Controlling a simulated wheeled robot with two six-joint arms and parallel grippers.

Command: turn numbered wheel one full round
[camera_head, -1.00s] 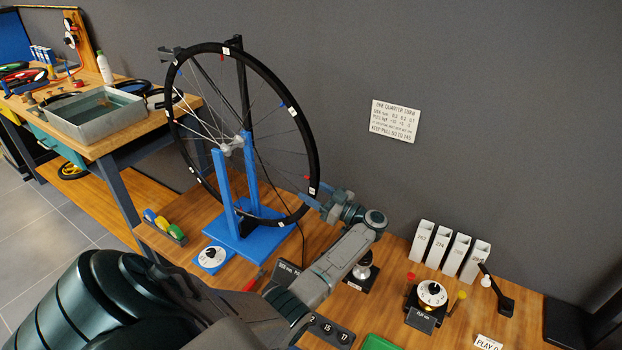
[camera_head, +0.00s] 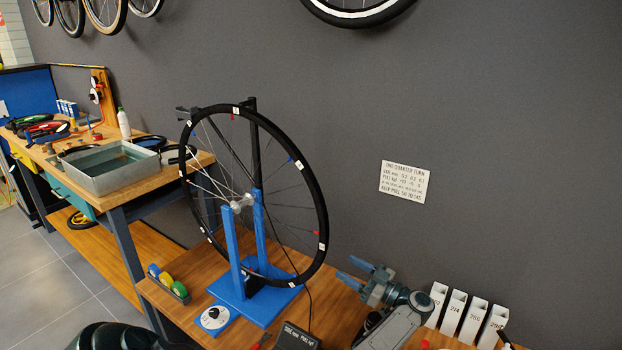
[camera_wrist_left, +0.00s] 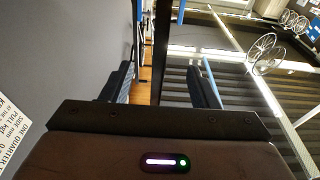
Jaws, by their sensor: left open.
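The numbered wheel (camera_head: 313,195) is a black bicycle rim with small white number tags and red and blue marks on its spokes. It stands upright in a blue truing stand (camera_head: 234,247) on the wooden bench. My left gripper (camera_head: 352,272) is open and empty, to the right of the wheel's lower right rim and apart from it. In the left wrist view, its two fingers (camera_wrist_left: 160,86) stand wide apart with nothing held between them. The tag numbers are too small to read. My right gripper is not in view.
White numbered boxes (camera_head: 462,316) stand right of my left arm. A sign (camera_head: 405,182) hangs on the grey wall. A metal tub (camera_head: 110,165) stands on the left bench.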

